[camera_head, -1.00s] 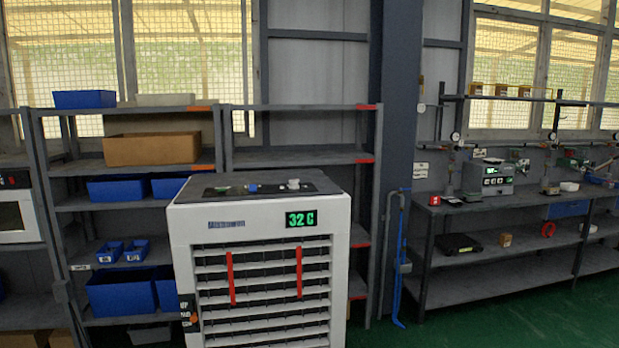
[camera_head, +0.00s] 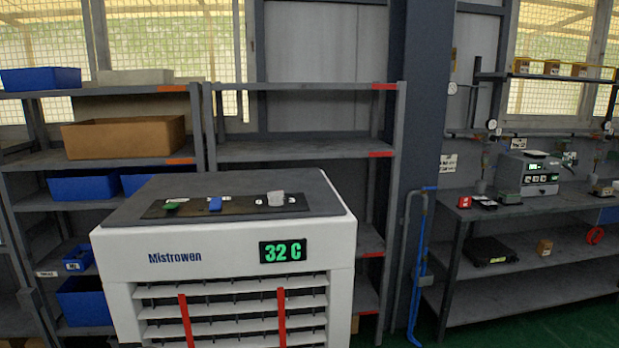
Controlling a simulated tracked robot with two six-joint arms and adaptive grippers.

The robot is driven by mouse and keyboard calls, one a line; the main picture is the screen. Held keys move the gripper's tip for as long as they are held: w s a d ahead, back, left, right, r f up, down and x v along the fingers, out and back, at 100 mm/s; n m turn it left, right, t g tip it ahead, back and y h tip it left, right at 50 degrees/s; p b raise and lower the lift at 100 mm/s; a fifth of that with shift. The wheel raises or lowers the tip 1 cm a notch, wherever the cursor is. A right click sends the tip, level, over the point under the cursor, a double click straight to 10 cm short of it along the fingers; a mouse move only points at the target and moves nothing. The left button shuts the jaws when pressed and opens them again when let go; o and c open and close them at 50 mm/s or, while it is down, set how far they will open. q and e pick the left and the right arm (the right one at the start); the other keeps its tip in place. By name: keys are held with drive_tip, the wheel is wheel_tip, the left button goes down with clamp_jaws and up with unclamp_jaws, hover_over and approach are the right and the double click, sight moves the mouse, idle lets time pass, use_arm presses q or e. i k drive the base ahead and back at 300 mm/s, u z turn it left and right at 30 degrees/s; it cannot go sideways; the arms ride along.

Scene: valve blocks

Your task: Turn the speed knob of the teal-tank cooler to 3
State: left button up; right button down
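A white cooler (camera_head: 225,270) with a dark grey top stands close in front of me, left of centre in the head view. Its front reads "Mistrowen" and a green display (camera_head: 283,252) shows 32 C. A dark control panel (camera_head: 240,207) on top carries a green control (camera_head: 171,207), a blue control (camera_head: 215,204) and a pale grey knob (camera_head: 276,198) at the right. The knob's setting marks are too small to read. Red strips hang over the front louvres. The tank is not seen, so its colour cannot be told. Neither of my grippers is in view.
Grey shelves (camera_head: 300,150) with blue bins (camera_head: 83,187) and a cardboard box (camera_head: 124,138) stand behind the cooler. A dark column and a blue pipe (camera_head: 419,270) are to its right. A workbench (camera_head: 540,207) with instruments stands further right. Green floor shows at lower right.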

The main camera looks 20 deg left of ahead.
sight(276, 197)
drive_tip(key=z, duration=0.2)
drive_tip(key=i, duration=0.8)
drive_tip(key=u, duration=1.5)
